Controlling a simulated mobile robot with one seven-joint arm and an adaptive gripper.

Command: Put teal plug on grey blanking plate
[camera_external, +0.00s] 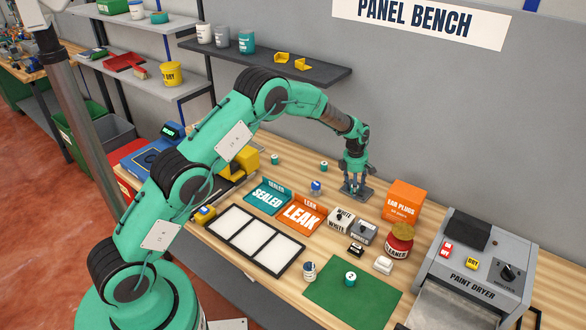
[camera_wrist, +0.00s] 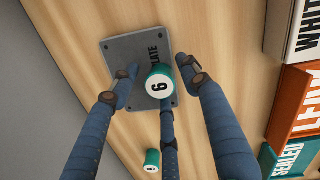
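The teal plug (camera_wrist: 160,84), with a white top marked 6, is over the grey blanking plate (camera_wrist: 119,52) in the wrist view. It appears to stand on the plate, covering part of its lettering. My gripper (camera_wrist: 160,84) has its three fingers spread around the plug, with visible gaps at the left and right fingers. In the external view, my gripper (camera_external: 356,188) points down over the plate (camera_external: 368,194), and the plug cannot be made out there. Another teal plug (camera_wrist: 152,160) stands on the wood beyond the lower finger.
An orange ear plugs box (camera_external: 403,202) stands right of my gripper. A teal plug (camera_external: 350,279) sits on the green mat (camera_external: 325,300).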

